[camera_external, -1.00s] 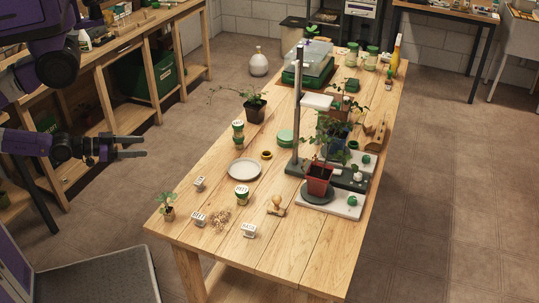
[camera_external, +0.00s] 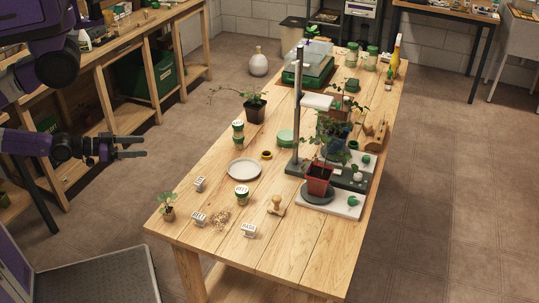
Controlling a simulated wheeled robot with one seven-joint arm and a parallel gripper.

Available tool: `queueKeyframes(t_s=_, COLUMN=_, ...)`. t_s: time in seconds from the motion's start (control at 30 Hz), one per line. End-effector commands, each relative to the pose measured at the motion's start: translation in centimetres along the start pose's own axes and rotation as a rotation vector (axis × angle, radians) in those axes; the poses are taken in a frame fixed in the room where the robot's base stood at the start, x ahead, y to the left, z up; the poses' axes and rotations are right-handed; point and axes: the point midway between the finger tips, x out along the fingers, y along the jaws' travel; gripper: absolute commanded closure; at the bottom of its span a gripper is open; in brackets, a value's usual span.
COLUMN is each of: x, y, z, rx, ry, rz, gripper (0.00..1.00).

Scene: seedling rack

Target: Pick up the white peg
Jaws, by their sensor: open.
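My gripper (camera_external: 140,147) is open and empty. It hangs in the air to the left of the wooden table (camera_external: 290,262), apart from everything on it. No thing is clearly recognisable as the white peg at this size. Small white lettered pieces stand at the near left of the table: one (camera_external: 199,183) left of the plate, one (camera_external: 199,219) at the near edge, and another (camera_external: 249,230) nearer the middle. A small white upright thing (camera_external: 358,176) also shows on the dark base at the right; its exact shape is too small to tell.
A pale plate (camera_external: 243,169), lidded jars (camera_external: 242,196), a wooden stamp-like piece (camera_external: 276,205) and a small seedling (camera_external: 168,208) stand nearby. A grey post (camera_external: 298,115) and a red pot (camera_external: 319,180) rise at the right. Bare wood shows along the near edge.

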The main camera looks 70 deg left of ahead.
Motion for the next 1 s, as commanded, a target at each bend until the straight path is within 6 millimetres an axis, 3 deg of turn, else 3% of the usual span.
queueKeyframes(t_s=0.53, x=0.0, y=0.4, z=-0.1, rx=0.007, ry=0.002, rz=0.026, gripper=0.35)
queueKeyframes(t_s=0.77, x=1.3, y=2.6, z=-0.6, rx=0.105, ry=0.043, rz=0.227, gripper=0.35)
queueKeyframes(t_s=1.0, x=3.8, y=4.6, z=0.3, rx=0.222, ry=0.062, rz=0.467, gripper=0.35)
